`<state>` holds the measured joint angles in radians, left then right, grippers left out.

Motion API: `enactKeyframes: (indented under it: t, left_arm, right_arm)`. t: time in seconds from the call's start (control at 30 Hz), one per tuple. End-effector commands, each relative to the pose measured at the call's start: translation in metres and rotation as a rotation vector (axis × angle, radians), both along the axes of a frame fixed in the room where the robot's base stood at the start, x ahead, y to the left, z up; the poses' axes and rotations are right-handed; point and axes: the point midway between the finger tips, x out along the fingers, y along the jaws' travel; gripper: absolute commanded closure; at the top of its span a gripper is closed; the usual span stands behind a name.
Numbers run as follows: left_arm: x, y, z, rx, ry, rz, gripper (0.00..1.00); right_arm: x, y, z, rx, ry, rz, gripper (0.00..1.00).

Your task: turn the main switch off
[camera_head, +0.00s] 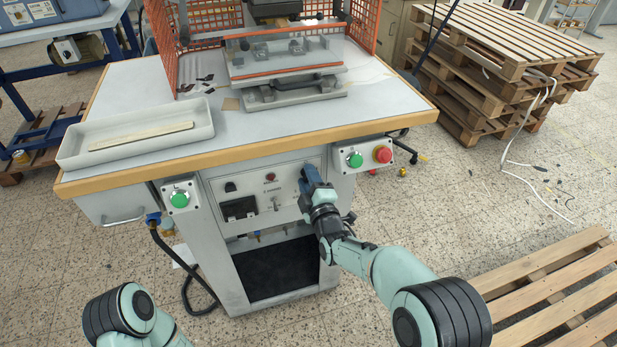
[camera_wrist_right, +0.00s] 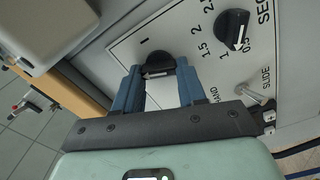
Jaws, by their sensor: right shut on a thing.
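The main switch is a black rotary knob (camera_wrist_right: 157,64) on the white control panel, with a white mark on it and an "I" printed beside it. My right gripper (camera_wrist_right: 160,80) has its two blue fingers on either side of the knob and is shut on it. In the head view my right gripper (camera_head: 312,178) reaches the upper right of the machine's front panel (camera_head: 290,200) and hides the switch. Whether an "O" mark is there cannot be seen. My left arm shows at the lower left, but its gripper is out of view.
A second black knob (camera_wrist_right: 233,28) with a number scale and a small toggle lever (camera_wrist_right: 255,93) sit close by. A green button box (camera_head: 180,198) and a green-and-red button box (camera_head: 365,155) flank the panel below the table edge. Pallets (camera_head: 560,290) lie at right.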

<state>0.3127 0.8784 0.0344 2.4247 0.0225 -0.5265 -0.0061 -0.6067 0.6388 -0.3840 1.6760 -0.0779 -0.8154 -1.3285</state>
Motion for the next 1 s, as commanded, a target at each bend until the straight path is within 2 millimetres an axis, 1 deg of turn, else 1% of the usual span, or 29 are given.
enactKeyframes:
  t: [0.2,0.43,0.7,1.0]
  left_arm:
    - [-0.008,-0.004,0.007,-0.010,0.021,-0.009,0.35]
    - [-0.013,-0.006,0.010,-0.017,0.035,-0.014,0.35]
    - [-0.016,-0.008,0.012,-0.021,0.042,-0.018,0.35]
    - [-0.016,-0.008,0.012,-0.021,0.043,-0.018,0.35]
  right_arm:
    - [0.000,0.000,-0.001,-0.163,-0.051,0.001,0.90]
    - [0.000,0.000,-0.002,-0.283,-0.090,0.000,0.90]
    - [0.000,0.000,-0.002,-0.348,-0.112,-0.001,0.90]
    - [0.000,-0.001,-0.002,-0.359,-0.115,-0.002,0.90]
